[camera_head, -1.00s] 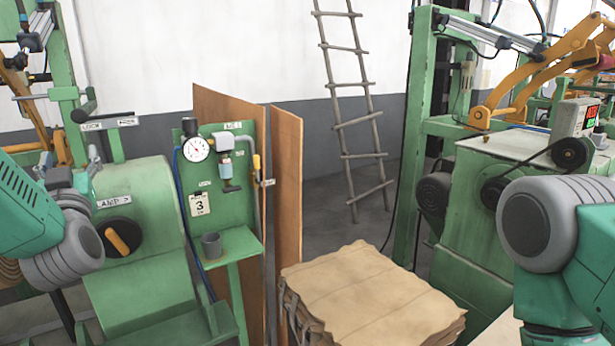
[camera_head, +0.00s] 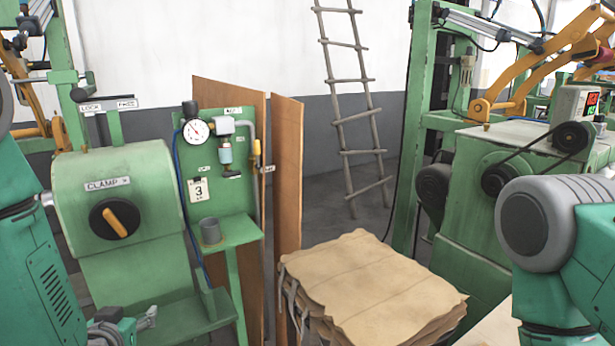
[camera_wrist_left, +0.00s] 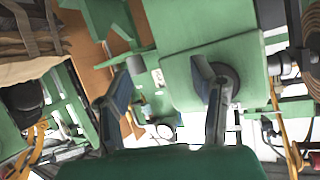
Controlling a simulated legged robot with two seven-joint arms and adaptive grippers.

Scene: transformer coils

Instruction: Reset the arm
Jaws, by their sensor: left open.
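My left arm comes in at the left edge of the head view, upper part large and close. Its gripper (camera_head: 128,328) is low at the bottom left, below the green clamp machine, and partly cut off by the frame edge. In the left wrist view the two fingers stand apart with nothing between them (camera_wrist_left: 168,80). The clamp machine (camera_head: 150,165) has a black dial (camera_head: 117,219) with an orange handle, and the gripper is apart from that dial. My right arm shows at the right edge, but its gripper is out of view.
A green panel with a gauge (camera_head: 196,131) and a grey cup (camera_head: 210,230) on its shelf stands right of the clamp machine. A stack of brown sheets (camera_head: 370,285) is at the bottom middle. A ladder (camera_head: 355,110) leans on the wall. A green belt machine (camera_head: 470,220) stands right.

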